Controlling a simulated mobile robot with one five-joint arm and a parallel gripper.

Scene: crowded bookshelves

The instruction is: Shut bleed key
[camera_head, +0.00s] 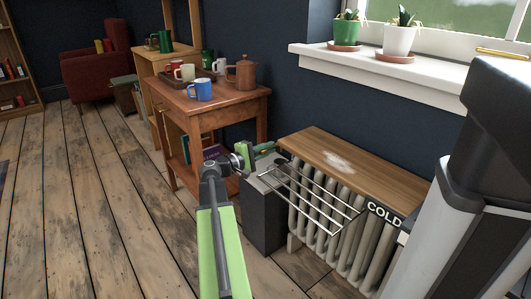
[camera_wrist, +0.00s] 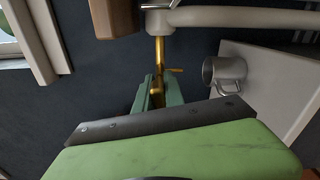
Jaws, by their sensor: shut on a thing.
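The brass bleed key (camera_wrist: 159,52) shows in the wrist view, sticking out from the white end of the radiator, with a small side arm near my gripper. My gripper (camera_wrist: 152,92) has green jaws shut on its near end. In the head view my gripper (camera_head: 250,152) is at the left end of the radiator (camera_head: 320,210), beside its wooden top, and a bit of brass (camera_head: 265,147) shows at its tip. The jaws hide the key's held end. I cannot tell how far the key is turned.
A wire rack (camera_head: 310,195) juts out in front of the radiator. A dark grey box (camera_head: 262,215) stands below my gripper, and a grey metal mug (camera_wrist: 225,73) is close by in the wrist view. A wooden table (camera_head: 232,108) with mugs stands left. Floor at left is clear.

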